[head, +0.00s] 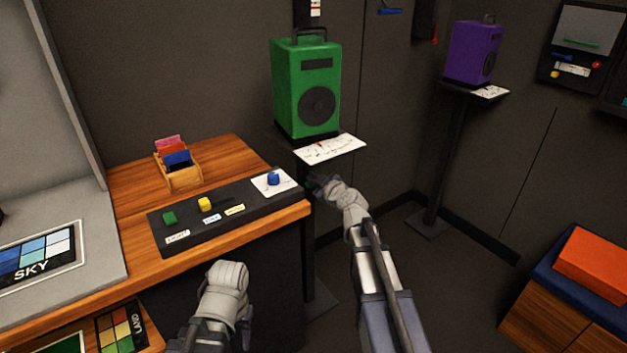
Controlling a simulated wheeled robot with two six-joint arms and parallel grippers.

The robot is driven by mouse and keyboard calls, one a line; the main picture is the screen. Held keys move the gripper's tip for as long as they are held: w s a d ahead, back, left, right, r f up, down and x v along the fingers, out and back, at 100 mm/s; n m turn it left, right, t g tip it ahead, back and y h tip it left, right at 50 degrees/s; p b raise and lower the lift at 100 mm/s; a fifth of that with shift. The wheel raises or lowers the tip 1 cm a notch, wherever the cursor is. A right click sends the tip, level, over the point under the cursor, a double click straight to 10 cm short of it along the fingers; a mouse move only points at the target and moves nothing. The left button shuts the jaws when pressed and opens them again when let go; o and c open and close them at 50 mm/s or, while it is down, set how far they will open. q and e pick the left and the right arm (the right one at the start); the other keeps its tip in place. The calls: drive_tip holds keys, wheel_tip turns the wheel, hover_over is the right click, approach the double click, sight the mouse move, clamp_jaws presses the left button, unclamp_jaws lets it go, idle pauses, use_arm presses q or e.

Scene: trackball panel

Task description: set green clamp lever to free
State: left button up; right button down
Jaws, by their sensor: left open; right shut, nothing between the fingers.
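A dark control panel (228,222) lies on the wooden desk. On its left part sits a small green piece (169,217) above a white label; I cannot tell whether it is the clamp lever or how it is set. A yellow piece (204,203) sits right of it by a dark slot, above two small labels too small to read surely. A blue ball (273,179) sits on a white plate at the panel's right end. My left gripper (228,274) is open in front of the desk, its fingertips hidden. My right gripper (322,185) is shut and empty, just right of the panel.
A wooden card box (180,170) stands behind the panel. A green speaker (304,90) stands beyond the desk and a purple speaker (473,52) farther right. A wall box (583,45) carries a thin green bar. Floor is clear at centre right.

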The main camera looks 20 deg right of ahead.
drive_tip(key=shift+f, duration=0.15)
drive_tip(key=d+f+n+b, duration=0.1)
drive_tip(key=n+b, duration=0.1)
drive_tip(key=d+f+n+t+h+b, duration=0.1)
drive_tip(key=n+b, duration=0.1)
drive_tip(key=shift+w, duration=0.4)
drive_tip(key=shift+w+d+f, duration=0.1)
drive_tip(key=shift+d+f, duration=0.05)
drive_tip(key=shift+d, duration=0.15)
drive_tip(key=shift+a, duration=0.1)
idle(0.6)
